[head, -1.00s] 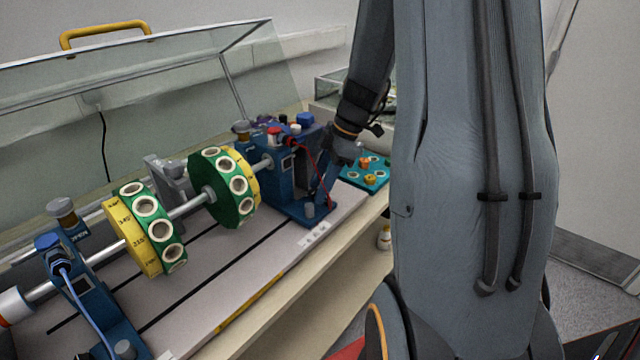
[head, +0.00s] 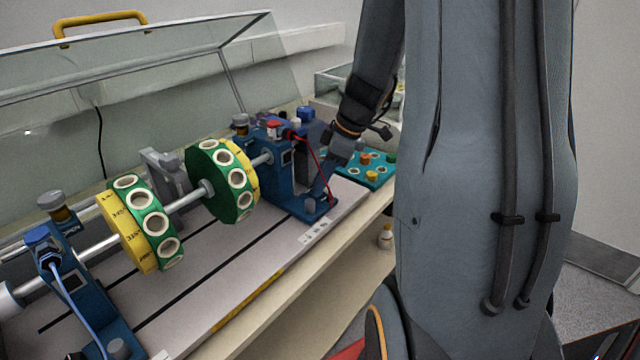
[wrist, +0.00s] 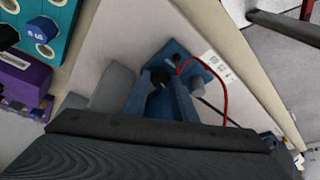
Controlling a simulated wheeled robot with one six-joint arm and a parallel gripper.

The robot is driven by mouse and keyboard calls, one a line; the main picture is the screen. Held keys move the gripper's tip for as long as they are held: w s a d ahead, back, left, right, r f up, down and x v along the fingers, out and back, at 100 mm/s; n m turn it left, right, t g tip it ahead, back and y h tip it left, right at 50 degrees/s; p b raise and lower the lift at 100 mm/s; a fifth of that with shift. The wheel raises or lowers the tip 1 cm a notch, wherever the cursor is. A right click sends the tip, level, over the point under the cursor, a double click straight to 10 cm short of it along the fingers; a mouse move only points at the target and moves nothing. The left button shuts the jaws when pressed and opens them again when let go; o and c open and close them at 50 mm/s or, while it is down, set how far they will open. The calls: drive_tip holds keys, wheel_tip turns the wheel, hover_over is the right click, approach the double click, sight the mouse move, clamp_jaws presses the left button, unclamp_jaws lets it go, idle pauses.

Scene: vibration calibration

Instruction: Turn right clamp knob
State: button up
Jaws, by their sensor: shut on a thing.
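The right blue pedestal (head: 281,185) stands at the right end of the shaft.
A red wire (head: 319,170) loops close to my gripper. The shaft (head: 185,201) carries two yellow-green discs. A teal tray (head: 371,178) lies to the right. The raised clear cover (head: 150,90) is behind. The left pedestal (head: 75,285) stands at the near left.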

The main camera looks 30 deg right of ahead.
drive_tip(key=m+b, duration=0.1)
drive_tip(key=m, duration=0.1)
drive_tip(key=m+t+h+b, duration=0.1)
drive_tip(key=m, duration=0.1)
drive_tip(key=shift+s+a+m, duration=0.1)
drive_tip(key=shift+a+m, duration=0.1)
drive_tip(key=shift+m, duration=0.1)
drive_tip(key=m+h, duration=0.1)
drive_tip(key=m, duration=0.2)
drive_tip(key=shift+s+a+r+m+t+h, duration=0.1)
drive_tip(key=shift+a+r+m+t+h, duration=0.1)
drive_tip(key=shift+m+t+h, duration=0.2)
drive_tip(key=m+h+p, duration=0.1)
drive_tip(key=m+p, duration=0.2)
drive_tip(key=p, duration=0.1)
drive_tip(key=shift+a, duration=0.15)
drive_tip(key=m+p, duration=0.1)
drive_tip(key=p, duration=0.2)
drive_tip(key=shift+r+h, duration=0.1)
drive_tip(key=shift+h, duration=0.2)
drive_tip(key=shift+m+p, duration=0.5)
drive_tip(key=shift+p, duration=0.4)
drive_tip(key=shift+m+h+p, duration=0.3)
drive_tip(key=shift+p, duration=0.45)
drive_tip(key=o, duration=1)
drive_tip(key=shift+f, duration=0.25)
drive_tip(key=shift+o, duration=0.2)
